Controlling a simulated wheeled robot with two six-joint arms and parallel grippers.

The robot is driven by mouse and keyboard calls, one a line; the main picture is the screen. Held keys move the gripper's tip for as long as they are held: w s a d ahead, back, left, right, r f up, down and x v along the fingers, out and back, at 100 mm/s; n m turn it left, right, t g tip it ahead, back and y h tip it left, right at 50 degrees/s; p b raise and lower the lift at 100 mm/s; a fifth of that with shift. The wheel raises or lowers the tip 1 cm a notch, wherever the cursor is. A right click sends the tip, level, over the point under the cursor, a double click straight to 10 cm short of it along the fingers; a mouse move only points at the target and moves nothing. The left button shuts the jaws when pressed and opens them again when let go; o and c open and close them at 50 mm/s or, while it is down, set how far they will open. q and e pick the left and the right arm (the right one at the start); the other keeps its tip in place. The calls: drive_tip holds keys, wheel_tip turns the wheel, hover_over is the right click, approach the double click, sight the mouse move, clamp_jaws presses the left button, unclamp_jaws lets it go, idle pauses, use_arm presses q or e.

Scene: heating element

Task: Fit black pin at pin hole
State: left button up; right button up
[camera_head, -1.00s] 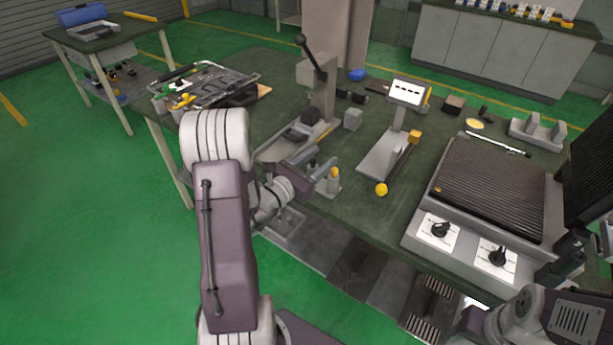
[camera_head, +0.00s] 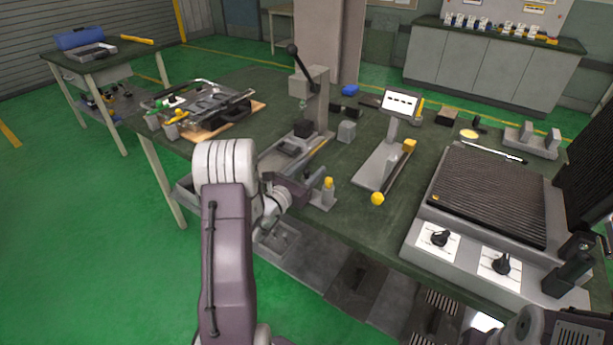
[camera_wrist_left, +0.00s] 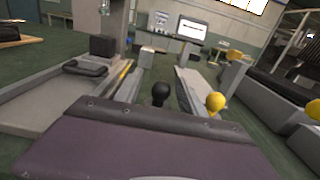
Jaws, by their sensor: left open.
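My left gripper (camera_head: 304,184) is open at the table's near edge, beside a small grey holder (camera_head: 322,200) with a yellow-topped pin (camera_head: 328,184). In the left wrist view the purple gripper body fills the lower part, and its fingertips do not show. Just beyond it a black round-topped pin (camera_wrist_left: 161,93) stands upright, left of a yellow round top (camera_wrist_left: 215,102). In the head view the black pin is hidden by my gripper. I cannot make out the pin hole. My right gripper is not in view; only part of my right arm shows at the bottom right.
A lever press (camera_head: 313,100) stands behind my left gripper. A gauge stand with a white display (camera_head: 400,101) is right of it, with a yellow ball (camera_head: 377,198) at its near end. A ribbed hot plate (camera_head: 488,190) fills the right. A tray of parts (camera_head: 205,105) lies at left.

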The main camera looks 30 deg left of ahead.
use_arm(q)
drive_tip(key=shift+w+d, duration=0.1)
drive_tip(key=shift+w, duration=0.65)
drive_tip(key=shift+s, duration=0.1)
clamp_jaws()
